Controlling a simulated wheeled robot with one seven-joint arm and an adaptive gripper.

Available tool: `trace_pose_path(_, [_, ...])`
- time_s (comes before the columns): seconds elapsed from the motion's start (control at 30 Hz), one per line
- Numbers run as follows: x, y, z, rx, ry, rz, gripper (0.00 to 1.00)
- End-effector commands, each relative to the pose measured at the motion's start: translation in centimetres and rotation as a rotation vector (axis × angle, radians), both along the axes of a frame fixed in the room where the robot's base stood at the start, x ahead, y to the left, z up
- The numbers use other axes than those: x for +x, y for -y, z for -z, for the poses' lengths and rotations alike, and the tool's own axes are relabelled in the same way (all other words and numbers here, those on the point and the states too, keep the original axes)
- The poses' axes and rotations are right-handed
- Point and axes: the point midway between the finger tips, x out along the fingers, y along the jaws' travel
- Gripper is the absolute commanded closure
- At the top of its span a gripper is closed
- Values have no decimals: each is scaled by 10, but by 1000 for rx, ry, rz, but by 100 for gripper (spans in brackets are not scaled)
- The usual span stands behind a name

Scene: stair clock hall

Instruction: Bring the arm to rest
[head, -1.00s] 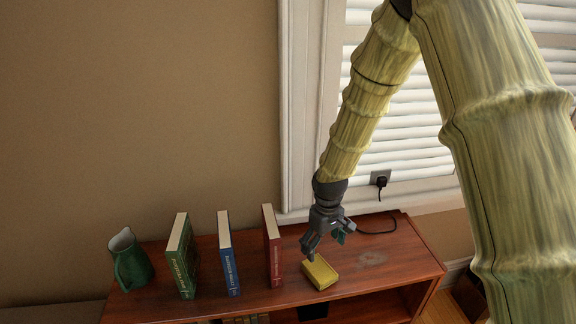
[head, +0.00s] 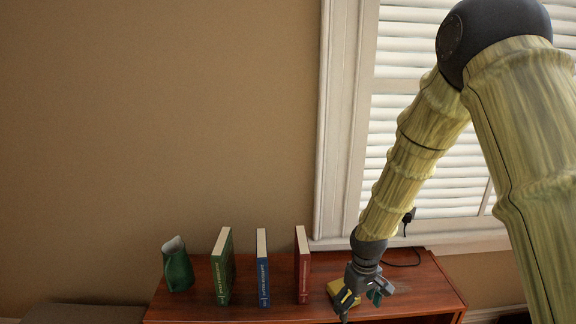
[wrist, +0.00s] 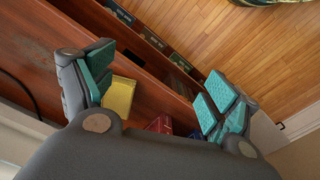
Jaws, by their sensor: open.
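My gripper (head: 362,296) hangs at the end of my arm, over the right part of the wooden shelf top (head: 425,285) in the head view. Its two fingers with green pads stand wide apart in the wrist view (wrist: 155,95), with nothing held between them.
A red book (head: 303,270), a blue book (head: 262,270) and a green book (head: 222,270) stand upright left of my gripper. A green pitcher (head: 177,267) stands at the far left. A window with white blinds (head: 395,110) is behind my arm. More books (wrist: 122,12) sit on a lower shelf.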

Motion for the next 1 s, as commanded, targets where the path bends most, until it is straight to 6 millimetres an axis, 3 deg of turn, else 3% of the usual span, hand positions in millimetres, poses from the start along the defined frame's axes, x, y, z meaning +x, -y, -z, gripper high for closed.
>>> trace_pose_path(0.37, [-41, 9, 59, 26, -10, 72, 12])
trace_pose_path(0.57, [-75, 9, 100, 40, -15, 119, 12])
trace_pose_path(0.77, [-137, 12, 157, 53, -21, 201, 12])
trace_pose_path(1.0, [-230, 20, 213, 51, -23, 318, 12])
